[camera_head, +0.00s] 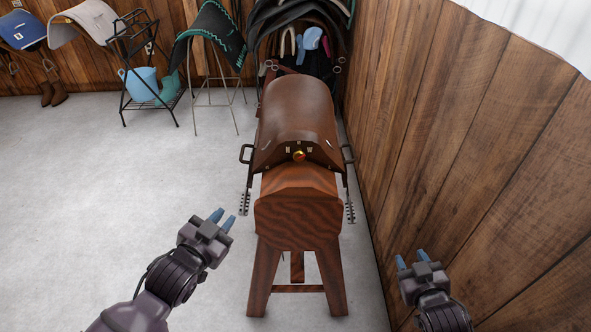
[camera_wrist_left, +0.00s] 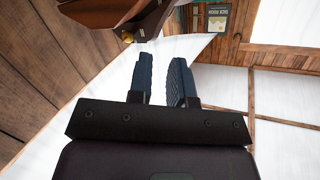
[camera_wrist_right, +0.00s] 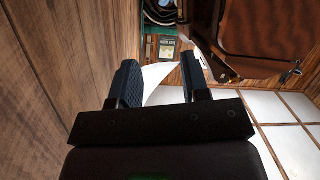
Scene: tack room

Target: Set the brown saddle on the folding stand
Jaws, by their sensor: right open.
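The brown saddle (camera_head: 295,110) lies over a wooden sawhorse-like stand (camera_head: 297,205) in the middle of the head view. It has a side handle on each flank and straps hanging down. Parts of it show at the top of the left wrist view (camera_wrist_left: 105,12) and the right wrist view (camera_wrist_right: 268,35). A black folding-type stand (camera_head: 122,75) is at the back left, with no saddle on top. My left gripper (camera_head: 222,219) is open and empty, left of the wooden stand. My right gripper (camera_head: 411,259) is open and empty to its right. Neither touches the saddle.
A light blue bucket (camera_head: 141,84) sits in the black stand's lower part. A grey metal stand (camera_head: 228,82) carries a dark green-edged pad (camera_head: 210,32). A plank wall (camera_head: 470,130) runs close on the right. Floor on the left is clear.

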